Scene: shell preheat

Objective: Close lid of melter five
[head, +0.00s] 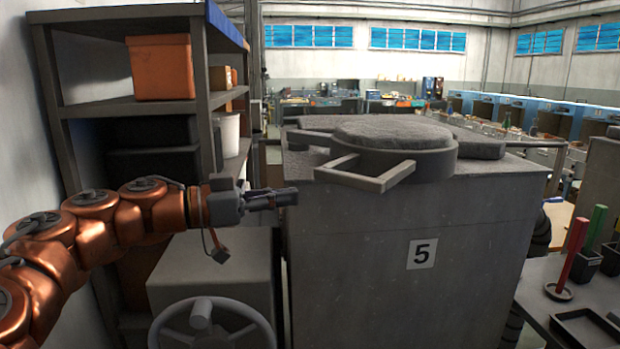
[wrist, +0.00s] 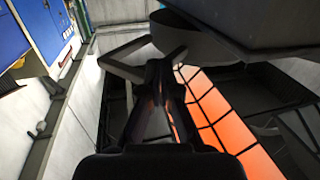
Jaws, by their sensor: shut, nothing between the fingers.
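Melter five (head: 400,240) is a large grey box with a "5" label (head: 421,254) on its front. Its thick round lid (head: 395,150) lies level at the top, near the front edge. An angular bar handle (head: 370,182) sticks out from the lid toward me. My gripper (head: 293,197) is shut and empty, left of the handle and slightly lower in the picture. In the wrist view, my gripper (wrist: 165,62) points toward the handle (wrist: 125,58) and the lid's dark round side (wrist: 205,42). Whether it touches the handle, and the melter's opening, cannot be seen clearly.
A shelf (head: 125,108) with an orange bin (head: 160,66) stands behind my arm at the left. A grey machine with a handwheel (head: 210,325) is below my gripper. A side table (head: 590,300) with red and green rods is at the right.

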